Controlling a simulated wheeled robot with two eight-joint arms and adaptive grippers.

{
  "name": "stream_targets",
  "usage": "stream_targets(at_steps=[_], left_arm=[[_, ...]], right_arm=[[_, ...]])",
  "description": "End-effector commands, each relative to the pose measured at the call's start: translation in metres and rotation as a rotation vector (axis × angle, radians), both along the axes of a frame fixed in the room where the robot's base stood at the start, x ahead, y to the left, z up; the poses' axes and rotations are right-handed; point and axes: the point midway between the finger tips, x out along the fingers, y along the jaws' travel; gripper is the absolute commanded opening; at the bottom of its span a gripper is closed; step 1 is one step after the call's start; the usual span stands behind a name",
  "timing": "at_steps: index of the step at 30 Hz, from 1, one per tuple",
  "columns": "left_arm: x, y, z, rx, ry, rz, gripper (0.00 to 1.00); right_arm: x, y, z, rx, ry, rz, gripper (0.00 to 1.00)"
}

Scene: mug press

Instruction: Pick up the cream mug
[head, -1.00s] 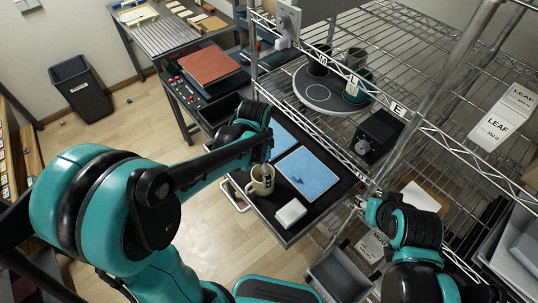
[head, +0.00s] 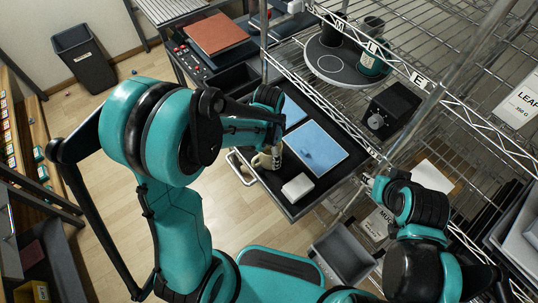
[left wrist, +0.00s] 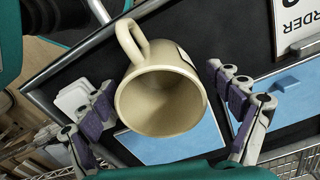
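The cream mug (left wrist: 165,98) fills the middle of the left wrist view, its open mouth facing the camera and its handle towards the upper left. In the head view the mug (head: 262,161) stands at the near left of the black drawer or tray (head: 330,182), partly hidden by my left arm. My left gripper (left wrist: 160,78) is open, with one finger on each side of the mug and gaps showing between fingers and wall. In the head view the left gripper (head: 275,145) is over the mug, its fingers barely visible. My right arm is at the lower right; its fingers do not show.
A blue mat (head: 318,150) and a white block (head: 297,188) lie beside the mug. A wire shelf (head: 440,60) with a round grey plate (head: 330,66) and a dark box (head: 392,105) stands to the right. A grey bin (head: 343,252) is below.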

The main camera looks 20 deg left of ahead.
Motion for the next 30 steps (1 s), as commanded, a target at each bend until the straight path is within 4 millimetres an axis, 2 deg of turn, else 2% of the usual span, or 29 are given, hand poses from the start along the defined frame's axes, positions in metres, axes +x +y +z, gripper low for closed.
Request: stream_targets(at_steps=[1, 6, 7, 8, 16, 20, 23, 27, 30], left_arm=[[0.000, 0.000, 0.000, 0.000, 0.000, 0.000, 0.80], [0.000, 0.000, 0.000, 0.000, 0.000, 0.000, 0.35], [0.000, 0.000, 0.000, 0.000, 0.000, 0.000, 0.27], [0.000, 0.000, 0.000, 0.000, 0.000, 0.000, 0.25], [0.000, 0.000, 0.001, 0.000, 0.000, 0.000, 0.24], [0.000, 0.000, 0.009, 0.000, 0.000, 0.000, 0.24], [0.000, 0.000, 0.021, 0.001, 0.001, 0.000, 0.24], [-0.001, -0.003, 0.049, 0.001, 0.001, -0.001, 0.24], [-0.003, -0.028, 0.060, 0.001, 0.001, -0.007, 0.24]], right_arm=[[0.000, 0.000, 0.000, 0.000, 0.000, 0.000, 0.40], [0.000, 0.000, 0.000, 0.000, 0.000, 0.000, 0.40], [0.000, 0.000, 0.000, 0.000, 0.000, 0.000, 0.40], [0.000, 0.000, 0.000, 0.000, 0.000, 0.000, 0.40], [0.000, 0.000, 0.001, 0.000, 0.000, 0.000, 0.40], [0.000, 0.000, 0.004, 0.000, 0.000, 0.000, 0.40], [0.000, 0.000, 0.010, 0.000, 0.000, 0.000, 0.40], [0.000, 0.000, 0.021, 0.000, 0.000, 0.000, 0.40], [0.000, 0.000, 0.026, 0.000, 0.000, 0.000, 0.40]])
